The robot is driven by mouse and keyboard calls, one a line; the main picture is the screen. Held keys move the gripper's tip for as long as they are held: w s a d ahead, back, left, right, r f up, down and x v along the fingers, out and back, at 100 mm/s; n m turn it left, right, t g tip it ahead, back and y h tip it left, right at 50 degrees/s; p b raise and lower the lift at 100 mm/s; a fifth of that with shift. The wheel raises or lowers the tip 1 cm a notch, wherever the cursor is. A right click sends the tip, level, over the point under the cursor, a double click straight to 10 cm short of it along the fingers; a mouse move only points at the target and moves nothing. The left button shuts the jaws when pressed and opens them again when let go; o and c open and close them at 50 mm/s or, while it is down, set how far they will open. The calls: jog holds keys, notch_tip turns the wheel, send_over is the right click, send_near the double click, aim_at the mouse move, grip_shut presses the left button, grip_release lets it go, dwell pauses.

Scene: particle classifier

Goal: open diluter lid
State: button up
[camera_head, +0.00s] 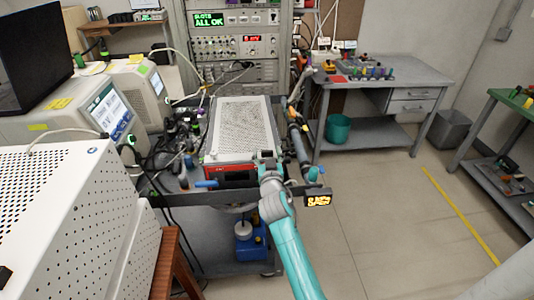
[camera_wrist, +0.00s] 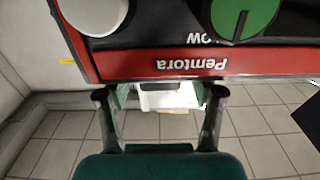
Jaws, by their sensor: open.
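A box-shaped instrument with a red front (camera_head: 208,172) and a grey perforated top (camera_head: 243,122) sits on the cart; it may be the diluter, but no such label is readable. The top lies flat and looks closed. In the wrist view its red front panel (camera_wrist: 130,71) reads "Pemtora" upside down, with a green knob (camera_wrist: 243,14) and a white knob (camera_wrist: 93,12). My gripper (camera_head: 268,160) is at the instrument's front right corner in the head view. In the wrist view my gripper (camera_wrist: 160,95) is open and empty, its fingertips close to the panel's edge. Contact cannot be told.
Bench instruments with screens (camera_head: 105,108) and loose cables crowd the cart's left side. The floor to the right is clear.

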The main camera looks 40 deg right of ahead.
jog(key=shift+w+d, duration=0.1)
jog(key=shift+c, duration=0.3)
grip_shut()
jog(key=shift+r, duration=0.1)
